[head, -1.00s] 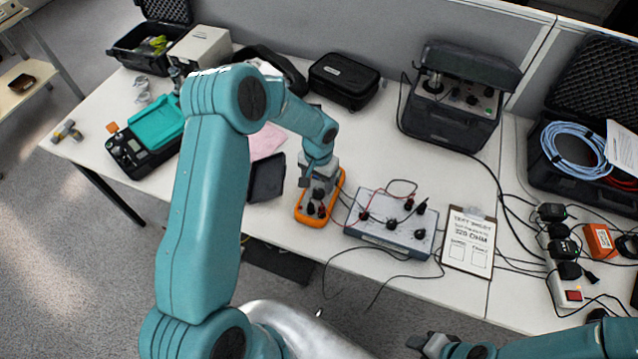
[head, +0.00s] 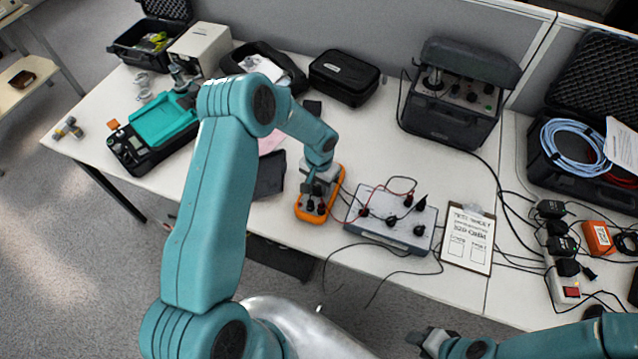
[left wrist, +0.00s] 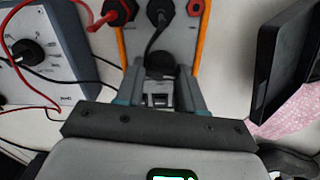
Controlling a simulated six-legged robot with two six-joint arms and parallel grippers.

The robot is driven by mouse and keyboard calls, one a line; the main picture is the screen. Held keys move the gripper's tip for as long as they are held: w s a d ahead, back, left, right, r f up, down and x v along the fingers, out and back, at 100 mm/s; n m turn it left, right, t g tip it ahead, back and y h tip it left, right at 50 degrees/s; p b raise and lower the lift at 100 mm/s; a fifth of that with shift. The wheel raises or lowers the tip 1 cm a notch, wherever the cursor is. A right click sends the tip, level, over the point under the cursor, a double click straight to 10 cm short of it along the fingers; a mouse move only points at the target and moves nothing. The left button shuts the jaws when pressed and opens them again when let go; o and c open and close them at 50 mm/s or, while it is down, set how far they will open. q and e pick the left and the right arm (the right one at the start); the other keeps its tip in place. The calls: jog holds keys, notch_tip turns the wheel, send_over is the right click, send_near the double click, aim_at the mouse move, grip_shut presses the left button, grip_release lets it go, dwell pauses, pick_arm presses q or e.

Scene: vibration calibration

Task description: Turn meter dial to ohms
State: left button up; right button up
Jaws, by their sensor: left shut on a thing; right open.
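The orange-edged multimeter (head: 335,187) lies on the white table in the head view, with leads plugged into its near end. In the left wrist view the meter (left wrist: 180,45) fills the top middle, with black and red plugs in its sockets. My left gripper (head: 313,188) is over the meter's face. In the left wrist view the left gripper (left wrist: 160,90) is shut on the dark meter dial (left wrist: 160,66). The dial's pointer and markings are hidden, so its setting cannot be read. My right gripper (head: 424,340) is open and empty, low in front of the table.
A grey box with a knob and leads (head: 395,215) stands right of the meter, with a clipboard (head: 467,238) beyond it. A dark flat object (head: 270,175) and pink cloth lie left of the meter. Loose cables cross the table's front edge.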

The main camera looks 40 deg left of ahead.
aim_at(319, 186)
pick_arm(q)
jog(key=shift+w+m+b, duration=0.1)
jog(key=shift+m+b, duration=0.5)
jog(key=shift+b, duration=0.05)
jog(key=shift+m, duration=0.4)
jog(key=shift+r, duration=0.1)
dwell(0.4)
jog(key=o, duration=1)
jog(key=shift+o, duration=0.2)
notch_tip(319, 186, up, 16)
jog(key=b, duration=0.2)
jog(key=shift+r+b, duration=0.15)
jog(key=shift+b, duration=0.2)
